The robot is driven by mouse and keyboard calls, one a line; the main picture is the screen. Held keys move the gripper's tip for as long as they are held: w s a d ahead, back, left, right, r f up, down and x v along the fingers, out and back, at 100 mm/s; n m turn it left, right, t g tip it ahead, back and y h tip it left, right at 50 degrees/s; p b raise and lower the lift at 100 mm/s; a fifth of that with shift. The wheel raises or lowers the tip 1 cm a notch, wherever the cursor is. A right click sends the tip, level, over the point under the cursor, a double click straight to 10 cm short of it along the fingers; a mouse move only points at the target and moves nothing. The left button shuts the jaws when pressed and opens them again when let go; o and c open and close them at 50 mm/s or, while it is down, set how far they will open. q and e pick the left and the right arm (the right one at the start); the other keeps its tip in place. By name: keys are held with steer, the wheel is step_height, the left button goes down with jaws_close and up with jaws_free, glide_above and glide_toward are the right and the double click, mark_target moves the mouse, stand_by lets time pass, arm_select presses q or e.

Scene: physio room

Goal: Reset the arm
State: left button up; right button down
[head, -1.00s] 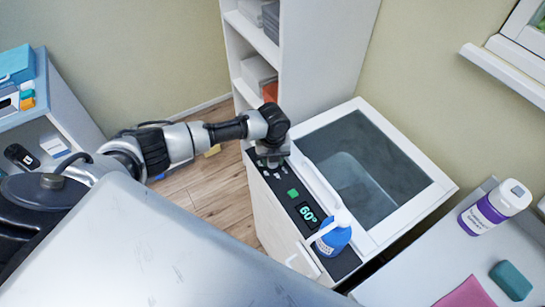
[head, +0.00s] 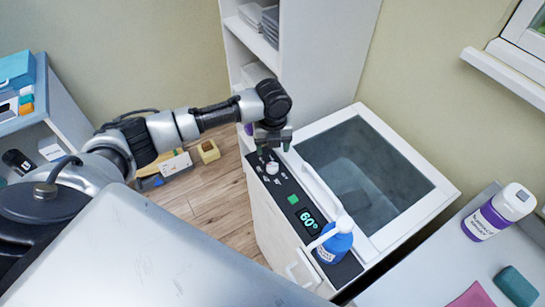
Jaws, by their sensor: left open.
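My left arm reaches in from the left, and its gripper (head: 272,144) points down above the far end of the black control panel (head: 284,187). The gripper is open and empty, and its fingers are raised over a white knob (head: 272,168) on that panel. The panel also bears a green button (head: 293,199) and a display (head: 307,218) reading 60°. It runs along the front edge of a white cabinet unit with a dark glass lid (head: 365,170). My right gripper is not in view.
A white shelf unit (head: 325,60) rises behind the cabinet. A purple and white bottle (head: 497,213) stands on the right counter. A yellow box (head: 208,151) and other items lie on the wooden floor.

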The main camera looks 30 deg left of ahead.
arm_select(q)
step_height(320, 180, up, 2)
steer(key=shift+r, duration=0.25)
steer(key=shift+f, duration=0.1)
